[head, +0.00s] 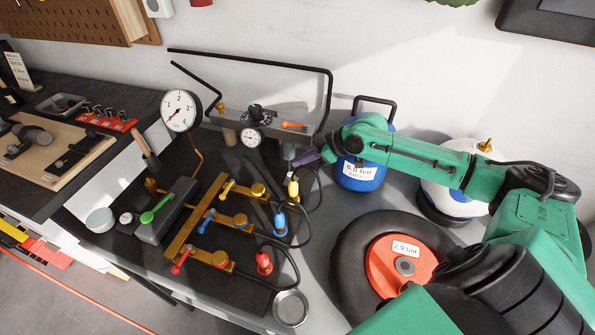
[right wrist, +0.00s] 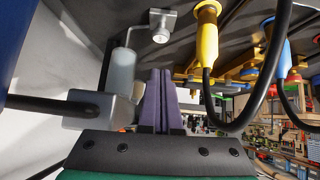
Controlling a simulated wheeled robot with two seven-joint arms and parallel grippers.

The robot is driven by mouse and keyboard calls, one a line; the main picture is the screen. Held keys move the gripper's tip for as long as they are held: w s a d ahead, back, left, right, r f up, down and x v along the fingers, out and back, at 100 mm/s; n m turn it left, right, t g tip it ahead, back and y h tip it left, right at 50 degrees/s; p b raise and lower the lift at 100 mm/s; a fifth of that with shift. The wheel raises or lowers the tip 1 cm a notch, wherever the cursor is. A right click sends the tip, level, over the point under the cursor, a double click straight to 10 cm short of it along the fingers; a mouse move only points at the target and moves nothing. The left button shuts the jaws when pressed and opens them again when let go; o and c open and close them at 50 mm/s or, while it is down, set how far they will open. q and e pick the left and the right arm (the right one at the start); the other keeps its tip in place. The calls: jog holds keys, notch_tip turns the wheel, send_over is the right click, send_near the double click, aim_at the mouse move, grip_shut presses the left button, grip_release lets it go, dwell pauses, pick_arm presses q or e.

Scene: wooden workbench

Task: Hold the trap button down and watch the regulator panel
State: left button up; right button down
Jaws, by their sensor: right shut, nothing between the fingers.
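The regulator panel is a grey rail at the back of the bench, with a small round gauge (head: 251,137), a black knob (head: 257,112) and an orange lever (head: 292,125). My right gripper (head: 304,158) is at the rail's right end, with its purple fingers shut and empty. In the right wrist view the fingers (right wrist: 159,85) stand beside a translucent grey cylinder (right wrist: 122,70), which looks like the trap bowl. A small pale round piece (right wrist: 160,37) on a bracket lies beyond the fingertips; I cannot tell if it is the trap button. Contact is not clear. My left gripper is out of view.
A large gauge (head: 180,110) stands left of the rail. A brass manifold (head: 205,225) with yellow, blue and red hose fittings lies in front. A blue tank (head: 360,172), a white tank (head: 450,200) and a wheel (head: 350,255) are at right. A yellow-ended hose (right wrist: 207,45) hangs near my fingers.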

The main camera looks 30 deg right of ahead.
aim_at(294, 177)
jog(key=f, duration=0.3)
jog(key=w+f+p, duration=0.1)
jog(key=shift+a+f, duration=0.3)
jog(key=shift+f, duration=0.15)
jog(key=shift+f, duration=0.1)
jog(key=shift+f+b, duration=0.7)
jog(key=shift+f, duration=0.2)
jog(key=shift+s, duration=0.1)
jog(key=shift+s+a+f, duration=0.1)
jog(key=shift+f, duration=0.1)
dwell(0.8)
